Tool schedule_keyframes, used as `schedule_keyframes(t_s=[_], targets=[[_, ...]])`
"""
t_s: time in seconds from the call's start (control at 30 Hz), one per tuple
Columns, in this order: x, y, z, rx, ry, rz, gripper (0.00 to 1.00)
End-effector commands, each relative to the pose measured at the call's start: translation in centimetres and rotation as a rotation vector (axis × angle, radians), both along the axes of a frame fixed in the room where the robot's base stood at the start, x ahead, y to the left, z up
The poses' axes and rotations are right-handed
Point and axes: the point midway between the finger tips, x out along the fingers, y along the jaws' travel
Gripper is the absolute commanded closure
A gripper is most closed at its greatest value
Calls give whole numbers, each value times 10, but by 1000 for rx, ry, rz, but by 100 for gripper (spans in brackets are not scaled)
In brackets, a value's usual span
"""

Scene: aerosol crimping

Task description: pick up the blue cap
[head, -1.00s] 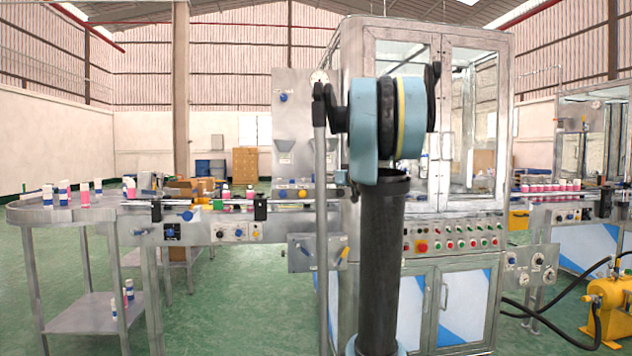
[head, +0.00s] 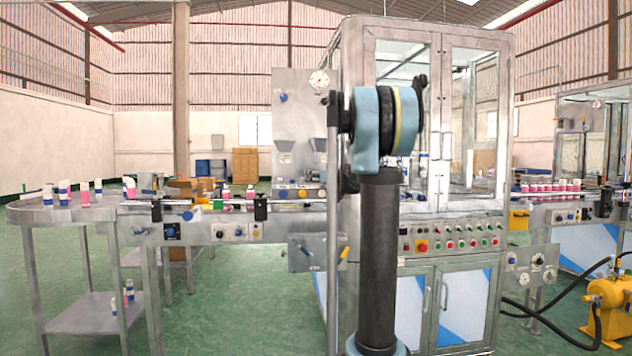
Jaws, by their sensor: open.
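I cannot single out one blue cap for certain. Small bottles with blue tops, such as one blue-topped bottle (head: 98,188), stand on the round metal table (head: 30,212) at the left. A small blue piece (head: 187,215) shows at the front edge of the conveyor; I cannot tell whether it is a cap or a knob. My arm (head: 378,250) rises in front of the machine, with blue joint housings at its top. My gripper does not show; it is outside the view or hidden behind the arm.
The conveyor (head: 290,201) runs from the round table to the glazed machine cabinet (head: 440,255). More pink-and-white bottles (head: 545,187) stand on the right conveyor. A yellow pump (head: 607,305) with black hoses sits on the floor at the right.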

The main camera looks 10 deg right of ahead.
Motion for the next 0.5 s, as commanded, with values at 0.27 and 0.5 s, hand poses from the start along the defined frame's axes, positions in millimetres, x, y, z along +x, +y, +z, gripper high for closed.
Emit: schedule_keyframes(t_s=[0.27,0.5], targets=[[0,0,0,0,0,-1,53],[0,0,0,0,0,-1,73]])
